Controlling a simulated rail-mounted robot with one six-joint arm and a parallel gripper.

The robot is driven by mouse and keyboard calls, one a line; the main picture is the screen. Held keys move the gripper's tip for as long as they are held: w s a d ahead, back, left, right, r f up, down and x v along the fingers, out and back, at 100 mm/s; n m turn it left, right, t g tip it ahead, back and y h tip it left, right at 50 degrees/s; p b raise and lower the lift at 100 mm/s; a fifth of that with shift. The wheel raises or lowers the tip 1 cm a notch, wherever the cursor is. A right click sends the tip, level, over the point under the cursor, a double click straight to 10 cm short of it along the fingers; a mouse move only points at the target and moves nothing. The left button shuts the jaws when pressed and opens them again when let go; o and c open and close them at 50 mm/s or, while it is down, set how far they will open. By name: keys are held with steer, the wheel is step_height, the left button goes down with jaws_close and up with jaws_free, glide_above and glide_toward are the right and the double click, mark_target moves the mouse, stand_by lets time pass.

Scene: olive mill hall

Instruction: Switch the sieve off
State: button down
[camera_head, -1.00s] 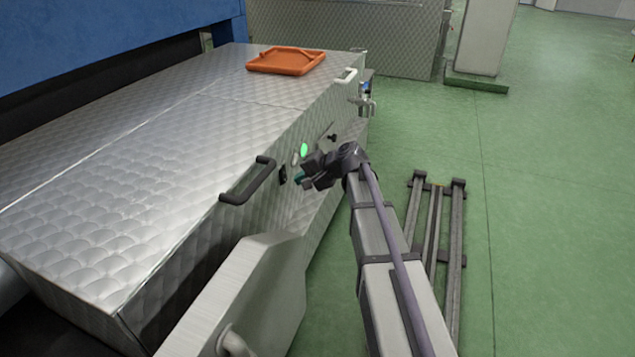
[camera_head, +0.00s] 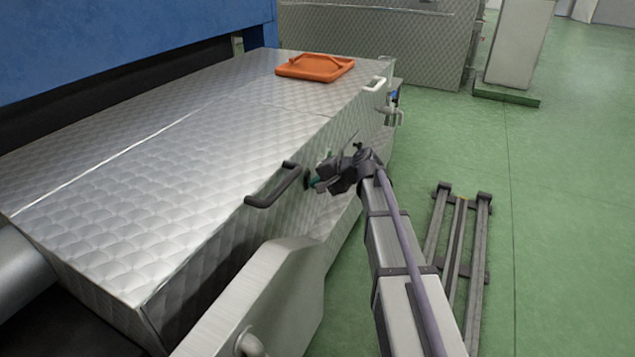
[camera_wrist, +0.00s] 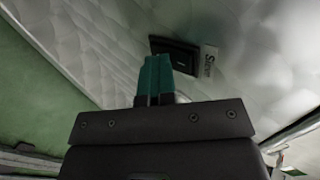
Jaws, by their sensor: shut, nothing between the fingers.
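The sieve is the quilted metal machine (camera_head: 150,180) at the left of the head view. In the wrist view, a black switch (camera_wrist: 180,50) sits on its panel beside a white label (camera_wrist: 209,61) that seems to read "Sieve". My gripper (camera_wrist: 155,62) is shut and empty, its teal fingertips over the switch's near edge; I cannot tell whether they touch it. In the head view, my gripper (camera_head: 312,183) is close to the front panel, right beside the dark switch (camera_head: 307,179). A dull greenish lamp (camera_head: 328,154) shows behind my gripper, partly hidden.
A black handle (camera_head: 274,188) sticks out left of the switch. An angled metal panel (camera_head: 265,300) stands below it. An orange tray-like item (camera_head: 315,67) lies on the machine top. The green floor (camera_head: 560,220) to the right is mostly clear.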

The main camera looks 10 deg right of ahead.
steer(key=shift+w+a+r+p, duration=0.1)
steer(key=shift+w+r+p, duration=0.05)
steer(key=shift+r+p, duration=0.55)
steer(key=f+p+v, duration=0.1)
steer(key=p+v, duration=0.4)
steer(key=v, duration=0.8)
steer(key=shift+s+d+p, duration=0.4)
steer(key=shift+s+d, duration=0.1)
steer(key=shift+d, duration=0.1)
